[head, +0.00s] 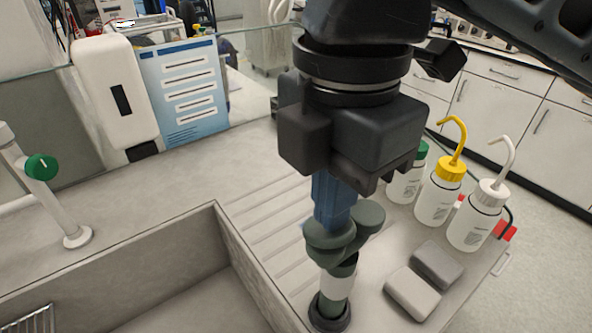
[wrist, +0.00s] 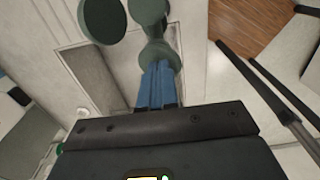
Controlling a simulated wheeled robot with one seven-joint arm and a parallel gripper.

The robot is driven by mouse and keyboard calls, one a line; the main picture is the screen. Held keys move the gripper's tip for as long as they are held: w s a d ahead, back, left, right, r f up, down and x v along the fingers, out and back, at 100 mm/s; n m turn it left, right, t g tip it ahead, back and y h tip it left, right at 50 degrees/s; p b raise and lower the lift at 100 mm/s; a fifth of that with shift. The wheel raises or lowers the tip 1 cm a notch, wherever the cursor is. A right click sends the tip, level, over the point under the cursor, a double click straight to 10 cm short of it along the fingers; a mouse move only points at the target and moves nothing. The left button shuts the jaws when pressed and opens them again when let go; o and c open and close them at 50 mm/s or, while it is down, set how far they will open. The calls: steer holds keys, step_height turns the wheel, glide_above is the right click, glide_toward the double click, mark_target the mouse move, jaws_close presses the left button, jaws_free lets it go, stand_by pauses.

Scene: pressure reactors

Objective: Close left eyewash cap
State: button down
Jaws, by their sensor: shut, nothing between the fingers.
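The green eyewash (head: 338,283) stands upright on the counter beside the sink, with a white band on its stem. Its rounded green heads (head: 365,216) are at the top, partly hidden by my gripper. In the wrist view, a dark green disc (wrist: 102,20) lies to the upper left and a paler green one (wrist: 147,8) at the top edge. I cannot tell which is the left cap. My gripper (head: 333,226) points down with its blue fingers shut and empty. The fingertips are over or against a green head (wrist: 160,55); contact is unclear.
The sink (head: 226,240) is at the lower left, with a green-handled faucet (head: 65,205). Wash bottles (head: 436,200) stand to the right, close to my gripper. Two grey blocks (head: 413,293) lie in front of them. A dispenser (head: 115,95) is at the back left.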

steer(key=shift+f+b, duration=0.5)
steer(key=shift+f, duration=0.35)
steer(key=shift+r, duration=0.15)
step_height(320, 180, up, 7)
steer(key=p, duration=0.7)
steer(key=shift+s, duration=0.1)
stand_by(0.4)
